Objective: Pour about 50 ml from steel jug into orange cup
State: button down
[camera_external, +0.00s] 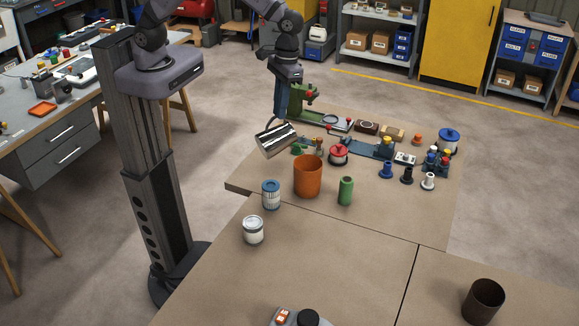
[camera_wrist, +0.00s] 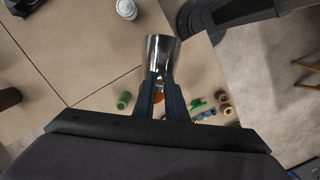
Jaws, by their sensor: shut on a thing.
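The steel jug (camera_external: 275,141) hangs tilted well over on its side, up and to the left of the orange cup in the external view. My gripper (camera_external: 280,117) is shut on it from above. In the wrist view, the jug (camera_wrist: 161,52) is just beyond the fingertips of my gripper (camera_wrist: 162,88). The orange cup (camera_external: 308,177) stands upright on the table. It is mostly hidden behind the jug and fingers in the wrist view. No stream of liquid shows, and I cannot see the liquid inside either vessel.
A blue-lidded jar (camera_external: 271,195), a white can (camera_external: 253,230) and a green cylinder (camera_external: 346,191) stand near the cup. A red-lidded pot (camera_external: 339,155) and several small parts crowd behind. A dark cup (camera_external: 483,301) is far right. The front table is mostly clear.

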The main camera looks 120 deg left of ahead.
aim_at(268, 124)
jog(key=shift+d+f, duration=0.1)
jog(key=shift+s+d+y, duration=0.3)
jog(key=shift+s+d, duration=0.15)
jog(key=shift+s+d+f+t+y+b, duration=0.35)
jog(key=shift+d+f+t+y, duration=0.1)
jog(key=shift+t, duration=0.15)
jog(key=shift+f+b, duration=0.35)
jog(key=shift+b, duration=0.45)
jog(key=d+f+t+y+b, duration=0.1)
jog(key=b, duration=0.3)
jog(key=shift+s+d+f, duration=0.1)
jog(key=shift+s, duration=0.3)
jog(key=shift+s+d+f+y+b, duration=0.15)
jog(key=shift+y+b, duration=0.2)
jog(key=shift+b, duration=0.45)
jog(key=shift+d+t+b, duration=0.1)
jog(key=shift+t+b, duration=0.2)
jog(key=shift+b, duration=0.15)
